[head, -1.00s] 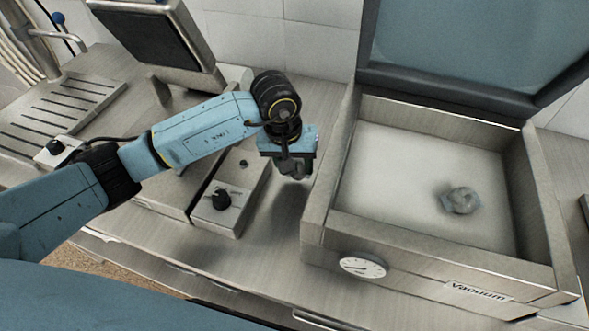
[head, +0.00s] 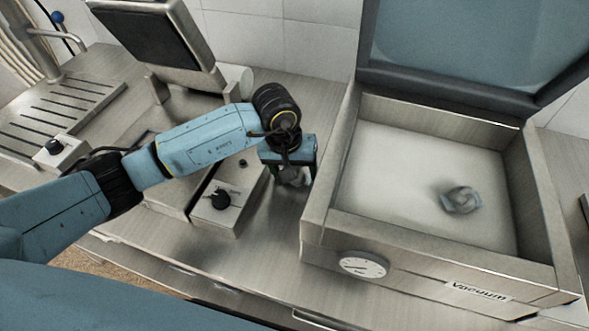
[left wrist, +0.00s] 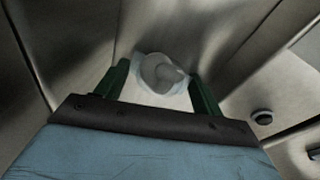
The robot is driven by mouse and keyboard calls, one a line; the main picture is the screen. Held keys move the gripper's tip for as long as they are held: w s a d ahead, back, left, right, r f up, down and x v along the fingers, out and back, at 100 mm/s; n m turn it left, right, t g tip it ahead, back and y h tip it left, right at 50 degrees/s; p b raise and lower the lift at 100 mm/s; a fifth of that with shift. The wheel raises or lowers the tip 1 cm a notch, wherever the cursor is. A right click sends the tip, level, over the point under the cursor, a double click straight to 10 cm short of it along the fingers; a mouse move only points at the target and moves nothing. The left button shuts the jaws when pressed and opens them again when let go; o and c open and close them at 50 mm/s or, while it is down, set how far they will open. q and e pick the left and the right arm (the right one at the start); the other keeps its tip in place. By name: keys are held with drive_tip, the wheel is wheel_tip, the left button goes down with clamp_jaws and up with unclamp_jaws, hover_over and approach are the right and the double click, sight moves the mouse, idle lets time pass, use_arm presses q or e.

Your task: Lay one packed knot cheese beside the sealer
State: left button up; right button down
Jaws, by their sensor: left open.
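The vacuum sealer (head: 420,252), a steel chamber with its lid up, stands at the right in the head view. One packed knot cheese (head: 462,200) lies on its pale chamber floor. My left gripper (head: 291,176) points down over the counter just left of the sealer, with its jaws open. In the left wrist view, another packed knot cheese (left wrist: 160,72), whitish in clear film, shows between the two green fingers (left wrist: 159,80). It appears to lie on the counter, with a gap at the fingers; its exact height is hard to tell. My right gripper is not in view.
A control box with a black knob (head: 220,198) stands close left of the gripper. A steel machine with a dark raised panel (head: 148,42) stands behind it. A slotted drain board (head: 60,115) is at the far left. The counter strip before the knob box is clear.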

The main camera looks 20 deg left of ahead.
use_arm(q)
wheel_tip(320, 180, up, 12)
drive_tip(key=s+a, duration=0.1)
drive_tip(key=shift+s+a, duration=0.2)
drive_tip(key=shift+a, duration=0.1)
